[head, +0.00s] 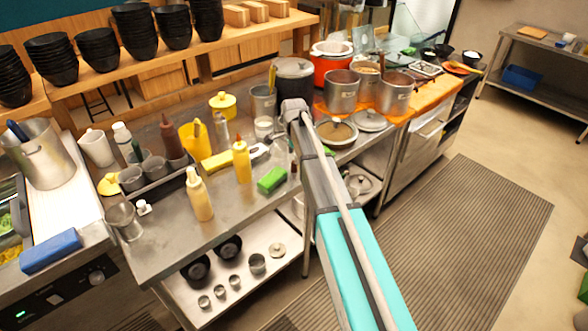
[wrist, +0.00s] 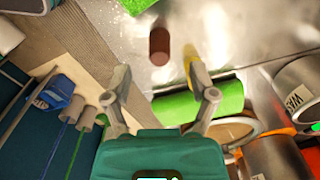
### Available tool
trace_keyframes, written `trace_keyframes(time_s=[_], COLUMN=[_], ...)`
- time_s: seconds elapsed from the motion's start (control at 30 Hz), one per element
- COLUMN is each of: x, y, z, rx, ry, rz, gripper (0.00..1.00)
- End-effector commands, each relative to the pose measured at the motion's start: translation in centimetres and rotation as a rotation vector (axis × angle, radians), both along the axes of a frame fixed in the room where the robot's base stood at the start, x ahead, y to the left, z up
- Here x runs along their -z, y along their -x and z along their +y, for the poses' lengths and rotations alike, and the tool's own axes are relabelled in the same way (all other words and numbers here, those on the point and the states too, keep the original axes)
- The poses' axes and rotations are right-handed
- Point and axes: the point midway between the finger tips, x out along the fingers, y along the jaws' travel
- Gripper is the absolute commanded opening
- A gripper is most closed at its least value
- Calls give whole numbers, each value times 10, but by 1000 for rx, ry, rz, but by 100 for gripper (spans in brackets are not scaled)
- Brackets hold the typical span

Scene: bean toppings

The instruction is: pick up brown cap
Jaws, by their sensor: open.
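The brown cap (wrist: 159,46) shows in the wrist view as a small dark brown cylinder on the shiny metal counter (wrist: 222,25). My gripper (wrist: 158,68) is open, with a finger on either side and nothing between them. The cap lies ahead of the gap between the fingertips, apart from both as far as I can see. In the head view my arm reaches over the steel counter (head: 160,238). I cannot make out the cap or my fingers there; the arm may hide them.
A green sponge (head: 272,180) and a yellow bottle (head: 242,162) stand left of my arm in the head view. A pale yellow bottle (head: 199,197) is nearer the front edge. Steel pots (head: 341,92) stand to the right. The front left of the counter is fairly clear.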

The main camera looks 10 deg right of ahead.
Motion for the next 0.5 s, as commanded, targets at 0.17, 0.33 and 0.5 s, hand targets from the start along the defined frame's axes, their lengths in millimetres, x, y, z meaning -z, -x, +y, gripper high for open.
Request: trace_keyframes(time_s=[0.17,0.33,0.5], x=[18,30,36], y=[1,1,1], z=[0,0,0], rx=[0,0,0], ry=[0,0,0], rz=[0,0,0], gripper=[74,74,74])
